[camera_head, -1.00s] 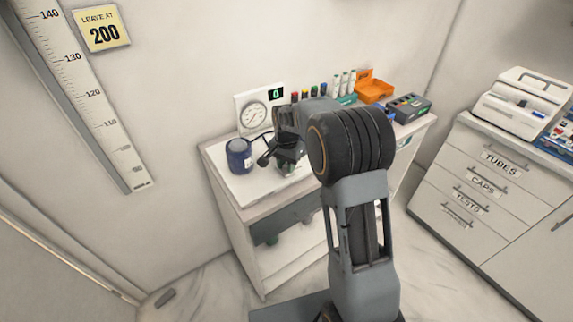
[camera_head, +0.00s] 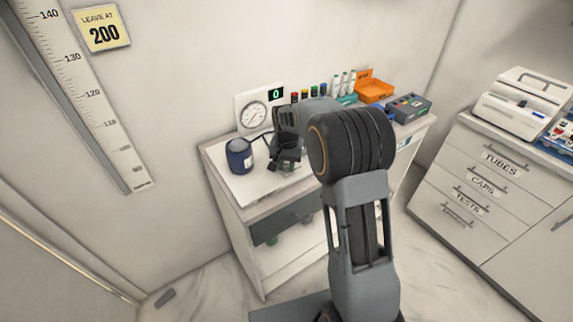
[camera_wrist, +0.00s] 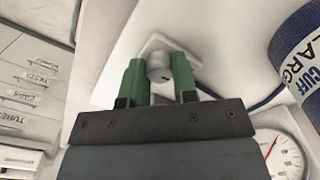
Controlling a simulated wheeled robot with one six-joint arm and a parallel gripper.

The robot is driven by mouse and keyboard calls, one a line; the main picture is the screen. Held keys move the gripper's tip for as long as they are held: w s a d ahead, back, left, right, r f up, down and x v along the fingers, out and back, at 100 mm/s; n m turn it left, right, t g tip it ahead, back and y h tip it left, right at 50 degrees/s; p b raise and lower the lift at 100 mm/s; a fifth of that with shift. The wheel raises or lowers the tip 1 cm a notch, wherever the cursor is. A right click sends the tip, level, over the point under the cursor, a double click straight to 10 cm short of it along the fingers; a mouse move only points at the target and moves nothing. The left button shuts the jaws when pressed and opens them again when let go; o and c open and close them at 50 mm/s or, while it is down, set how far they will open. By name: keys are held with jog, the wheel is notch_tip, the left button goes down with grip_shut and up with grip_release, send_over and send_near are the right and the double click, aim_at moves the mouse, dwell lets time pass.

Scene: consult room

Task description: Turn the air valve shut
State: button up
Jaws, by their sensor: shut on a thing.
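The air valve (camera_wrist: 160,66) shows in the wrist view as a small grey metal knob over a pale square plate (camera_wrist: 158,43). My gripper (camera_wrist: 158,78) has its two green fingers on either side of the knob, shut on it. In the head view my gripper (camera_head: 287,160) is low over the white board on the cabinet, in front of the gauge, and it hides the valve. The white gauge dial (camera_head: 253,115) stands behind it. The display (camera_head: 277,93) beside the dial reads 0.
A dark blue cuff roll (camera_head: 239,156) stands left of my gripper and shows in the wrist view (camera_wrist: 300,55). Several coloured-cap tubes, an orange bin (camera_head: 374,91) and a grey box (camera_head: 408,107) line the cabinet's back and right. A "LEAVE AT 200" note (camera_head: 102,28) is on the wall.

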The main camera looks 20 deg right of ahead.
aim_at(286, 166)
jog(key=o, duration=0.9)
notch_tip(286, 166, up, 14)
jog(key=shift+f, duration=0.1)
dwell(0.6)
jog(key=shift+s+f+n+t, duration=0.7)
jog(key=shift+s+n, duration=0.15)
jog(key=shift+s, duration=3.05)
jog(key=shift+s+f+n+t, duration=0.6)
jog(key=shift+s+n, duration=0.3)
jog(key=shift+s, duration=2.95)
jog(key=shift+s+f+n+t, duration=0.6)
jog(key=shift+s+f+n, duration=0.2)
jog(key=shift+s, duration=3.1)
